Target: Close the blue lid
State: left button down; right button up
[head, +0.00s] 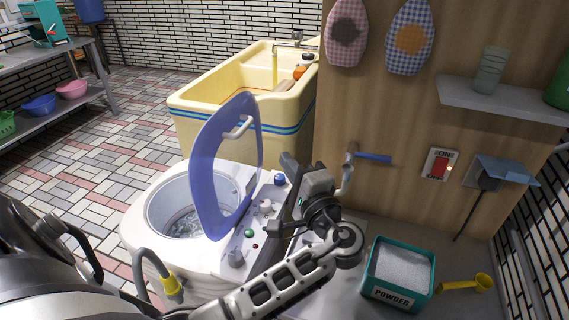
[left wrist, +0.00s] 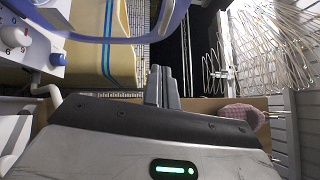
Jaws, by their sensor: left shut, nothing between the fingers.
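My left gripper (head: 288,163) is shut and empty, just right of the lid over the control panel side, apart from the lid in the head view. In the left wrist view its fingertips (left wrist: 161,75) are together, and the blue rim of the lid (left wrist: 100,39) crosses the upper left. My right gripper is not in view.
A yellow tub (head: 215,105) stands behind the machine. A wooden panel (head: 390,120) with a tap (head: 350,160) rises right of my gripper. A powder box (head: 398,275) and yellow scoop (head: 470,284) lie at lower right. Wire hangers (left wrist: 260,40) show in the left wrist view.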

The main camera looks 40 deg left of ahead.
pick_arm(q)
jog(key=p, duration=0.1)
send_near(252, 122)
jog(key=w+a, duration=0.1)
jog(key=w, duration=0.2)
jog(key=shift+s+a+r+p, duration=0.1)
jog(key=shift+s+a+p, duration=0.3)
jog(key=shift+a, duration=0.55)
jog(key=shift+s+a+r+p, duration=0.1)
jog(key=shift+s+a+p, duration=0.25)
jog(key=shift+a, duration=0.55)
jog(key=shift+s+f, duration=0.1)
